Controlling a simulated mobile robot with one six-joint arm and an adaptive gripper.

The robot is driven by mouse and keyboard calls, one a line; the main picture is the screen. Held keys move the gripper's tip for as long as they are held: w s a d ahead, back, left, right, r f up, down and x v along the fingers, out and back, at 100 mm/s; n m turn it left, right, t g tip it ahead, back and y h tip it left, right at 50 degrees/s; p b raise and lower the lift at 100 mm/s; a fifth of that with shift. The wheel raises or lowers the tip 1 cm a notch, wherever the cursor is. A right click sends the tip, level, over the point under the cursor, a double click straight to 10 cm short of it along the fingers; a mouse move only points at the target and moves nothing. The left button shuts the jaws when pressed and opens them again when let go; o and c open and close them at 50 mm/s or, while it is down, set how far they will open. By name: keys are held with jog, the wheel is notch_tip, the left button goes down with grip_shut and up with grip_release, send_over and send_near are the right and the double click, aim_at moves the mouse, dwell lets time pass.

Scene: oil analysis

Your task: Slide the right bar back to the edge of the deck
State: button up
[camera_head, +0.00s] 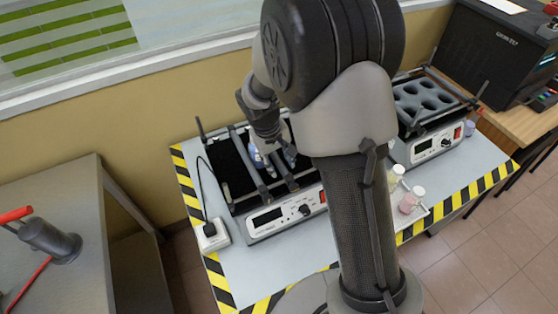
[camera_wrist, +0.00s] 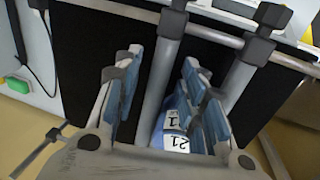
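The shaker deck (camera_head: 228,168) is a black mat in a dark frame, on the left shaker in the head view. Grey bars cross it from back to front. In the wrist view one bar (camera_wrist: 164,72) runs between my fingers. The other bar (camera_wrist: 241,76) lies to its right, outside them. The wrist picture seems turned around, so the bar between my fingers appears to be the right one. My gripper (camera_wrist: 160,60) has blue-padded fingers, spread apart on either side of that bar, with gaps visible. My arm hides part of the deck in the head view.
A second shaker (camera_head: 426,110) with a round-holed rack stands to the right. Small capped bottles (camera_head: 408,201) stand at the table's front right. A white power box (camera_head: 213,235) sits left of the left shaker. Number labels (camera_wrist: 176,142) show between my finger bases.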

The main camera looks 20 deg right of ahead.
grip_shut()
dwell(0.4)
jog(key=shift+d, duration=0.1)
